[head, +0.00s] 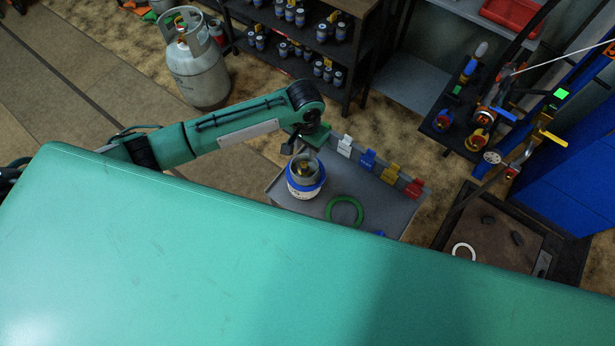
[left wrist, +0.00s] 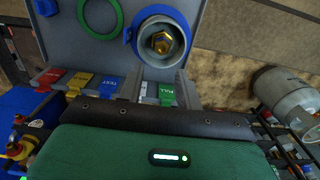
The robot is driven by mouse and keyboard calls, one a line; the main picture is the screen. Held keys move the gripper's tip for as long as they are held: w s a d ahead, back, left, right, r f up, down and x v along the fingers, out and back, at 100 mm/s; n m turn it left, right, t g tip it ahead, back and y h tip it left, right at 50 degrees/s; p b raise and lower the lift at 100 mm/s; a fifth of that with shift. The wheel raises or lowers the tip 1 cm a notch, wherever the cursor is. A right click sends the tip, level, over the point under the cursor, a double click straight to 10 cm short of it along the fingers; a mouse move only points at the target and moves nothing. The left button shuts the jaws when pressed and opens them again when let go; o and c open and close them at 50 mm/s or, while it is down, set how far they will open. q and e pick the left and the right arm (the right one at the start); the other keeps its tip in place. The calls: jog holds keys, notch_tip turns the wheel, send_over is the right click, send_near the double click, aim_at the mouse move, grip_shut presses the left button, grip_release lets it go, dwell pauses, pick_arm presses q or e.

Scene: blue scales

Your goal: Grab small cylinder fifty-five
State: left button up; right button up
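A small grey cylinder (head: 304,172) with a blue ring around it and a brass valve on top stands upright on a grey table (head: 394,208). It also shows from above in the left wrist view, with its brass valve (left wrist: 162,42) near the top middle. No number fifty-five is readable on it. My left gripper (head: 304,138) is just behind and above the cylinder in the head view, apart from it. My right gripper is not in view.
A green ring (head: 345,212) lies on the table right of the cylinder. White, blue, yellow and red tags (head: 390,174) line its back edge. A large gas cylinder (head: 192,70) stands on the floor at the back left. A dark shelf (head: 311,70) holds several small canisters.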

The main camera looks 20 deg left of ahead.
aim_at(305, 164)
pick_arm(q)
notch_tip(305, 164, down, 4)
jog(key=shift+r, duration=0.1)
notch_tip(305, 164, down, 4)
jog(key=shift+s+a+f+p, duration=0.15)
jog(key=shift+f+p, duration=0.1)
jog(key=shift+p, duration=0.55)
jog(key=shift+f, duration=0.5)
grip_shut()
jog(key=shift+r, duration=0.1)
dwell(0.3)
